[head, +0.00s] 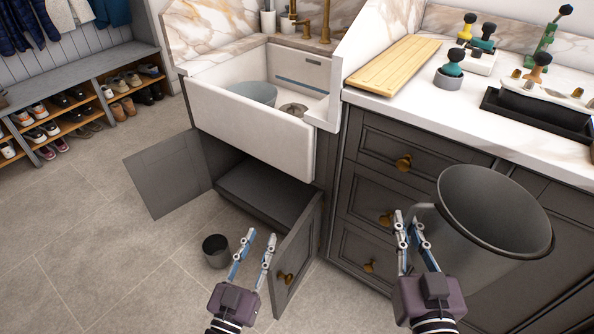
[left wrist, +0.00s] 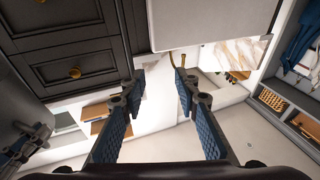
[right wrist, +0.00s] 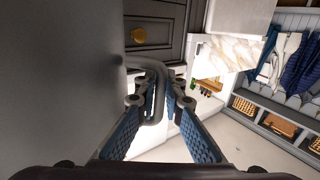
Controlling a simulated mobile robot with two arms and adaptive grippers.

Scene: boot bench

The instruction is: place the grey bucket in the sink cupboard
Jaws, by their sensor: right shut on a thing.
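My right gripper (head: 416,240) is shut on the handle (right wrist: 155,85) of the grey bucket (head: 485,235). The bucket hangs to the right of the gripper, upright or slightly tilted, in front of the drawers. In the right wrist view its wall (right wrist: 60,80) fills the left side. The sink cupboard (head: 265,192) under the white sink stands open, with its left door (head: 165,175) and right door (head: 298,258) swung out. The part of its inside that shows looks empty. My left gripper (head: 257,250) is open and empty in front of the right door; its fingers (left wrist: 155,100) are apart.
A small dark pot (head: 216,251) stands on the floor left of my left gripper. A grey-blue basin (head: 250,95) sits in the sink (head: 255,135). A wooden board (head: 393,65) lies on the counter. Shoe shelves (head: 80,110) stand at the left; the floor between is clear.

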